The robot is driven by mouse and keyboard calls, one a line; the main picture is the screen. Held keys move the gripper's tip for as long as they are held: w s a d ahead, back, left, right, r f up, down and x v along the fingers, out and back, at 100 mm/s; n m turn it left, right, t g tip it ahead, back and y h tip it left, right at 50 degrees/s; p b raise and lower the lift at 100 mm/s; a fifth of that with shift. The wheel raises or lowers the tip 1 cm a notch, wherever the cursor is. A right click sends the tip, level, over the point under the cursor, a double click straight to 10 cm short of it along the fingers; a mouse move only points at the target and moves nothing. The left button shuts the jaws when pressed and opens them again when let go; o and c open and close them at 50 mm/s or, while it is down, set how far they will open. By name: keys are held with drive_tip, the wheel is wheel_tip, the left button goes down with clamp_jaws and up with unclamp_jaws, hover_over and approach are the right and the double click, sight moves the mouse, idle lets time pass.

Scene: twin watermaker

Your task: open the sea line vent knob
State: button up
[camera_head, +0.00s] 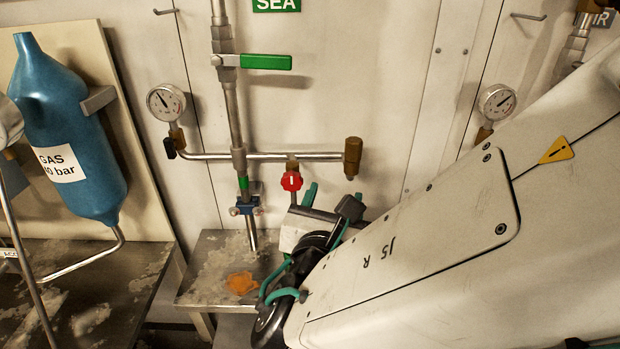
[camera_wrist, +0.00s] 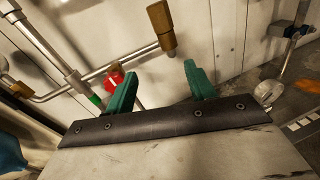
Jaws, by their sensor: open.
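The red vent knob (camera_head: 291,181), with a white mark on its face, sits below the horizontal branch pipe (camera_head: 270,157) of the line under the green SEA sign (camera_head: 276,4). In the wrist view the knob (camera_wrist: 115,78) shows just left of the left green finger, which partly covers it. My gripper (camera_wrist: 161,68) is open and empty, and the knob is not between its fingers. In the head view the green fingers show just right of and slightly below the knob, partly hidden by my wrist. I cannot tell whether a finger touches the knob.
A brass end fitting (camera_head: 352,157) closes the branch pipe on the right. A green lever valve (camera_head: 265,62) is above, and a gauge (camera_head: 166,102) is at left. A blue gas bottle (camera_head: 67,130) stands far left. A crusted metal bench (camera_head: 200,285) lies below.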

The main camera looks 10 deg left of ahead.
sight(292, 182)
drive_tip(key=s+a+f+n+y, duration=0.1)
drive_tip(key=s+a+n+y, duration=0.25)
drive_tip(key=a, duration=0.25)
drive_tip(key=shift+n+y, duration=0.25)
drive_tip(key=x, duration=0.7)
drive_tip(key=shift+w+a, duration=0.15)
drive_tip(key=shift+w, duration=0.2)
drive_tip(key=c, duration=1)
